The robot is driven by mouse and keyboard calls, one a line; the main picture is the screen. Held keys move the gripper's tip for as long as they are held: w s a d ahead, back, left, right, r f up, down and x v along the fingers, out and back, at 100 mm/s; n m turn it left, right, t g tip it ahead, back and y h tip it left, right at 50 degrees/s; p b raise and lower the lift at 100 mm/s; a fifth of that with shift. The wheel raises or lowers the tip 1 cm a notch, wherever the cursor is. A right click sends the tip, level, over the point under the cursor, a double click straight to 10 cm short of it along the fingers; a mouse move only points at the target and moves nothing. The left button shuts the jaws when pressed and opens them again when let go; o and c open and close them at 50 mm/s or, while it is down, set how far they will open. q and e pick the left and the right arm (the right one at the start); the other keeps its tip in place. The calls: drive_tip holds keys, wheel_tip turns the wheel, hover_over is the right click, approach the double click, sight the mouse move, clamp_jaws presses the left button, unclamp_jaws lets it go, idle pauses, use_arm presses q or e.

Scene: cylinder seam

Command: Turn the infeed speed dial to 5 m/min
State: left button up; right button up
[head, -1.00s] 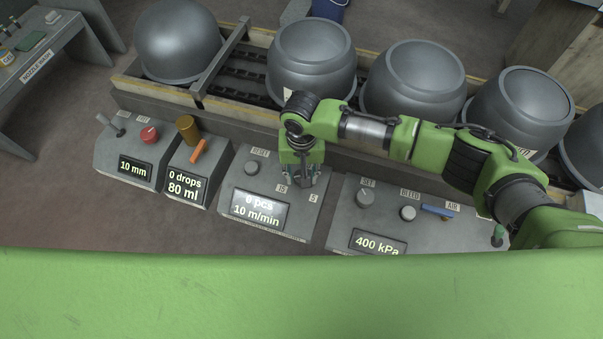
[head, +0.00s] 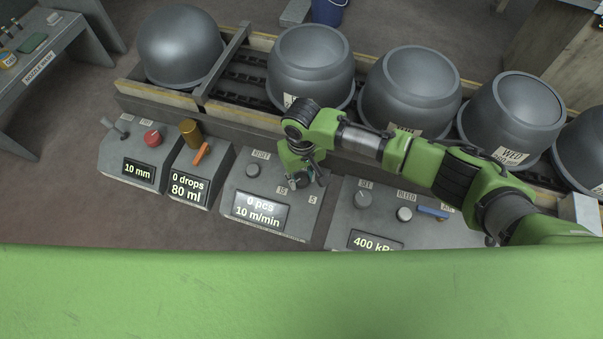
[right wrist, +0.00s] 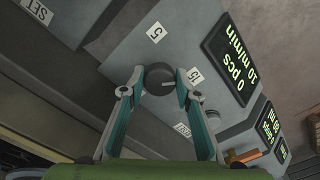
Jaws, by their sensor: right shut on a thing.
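The infeed speed dial (right wrist: 160,79) is a dark round knob with a pale mark, between the "5" label (right wrist: 156,33) and the "15" label (right wrist: 195,76). My right gripper (right wrist: 159,84) is shut on it, one finger on each side, in the right wrist view. In the head view the right gripper (head: 300,180) hides most of the dial. The display (head: 261,210) beside it reads "0 pcs" and "10 m/min"; it also shows in the right wrist view (right wrist: 232,59). My left gripper is not in view.
A reset button (head: 253,170) sits left of the dial. The panel with the 400 kPa display (head: 378,241) is on the right, with knobs and a blue lever (head: 433,213). Large grey vessels (head: 312,68) stand on the conveyor behind.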

sight(303, 179)
drive_tip(key=n+p, duration=0.1)
drive_tip(key=n, duration=0.2)
drive_tip(key=shift+n, duration=0.3)
drive_tip(key=shift+d+n+p, duration=0.1)
drive_tip(key=shift+n+p, duration=0.3)
drive_tip(key=shift+n, duration=1.3)
drive_tip(key=shift+w, duration=0.1)
drive_tip(key=o, duration=1.1)
drive_tip(key=shift+r, duration=0.2)
wheel_tip(303, 179, up, 12)
drive_tip(key=shift+f, duration=0.2)
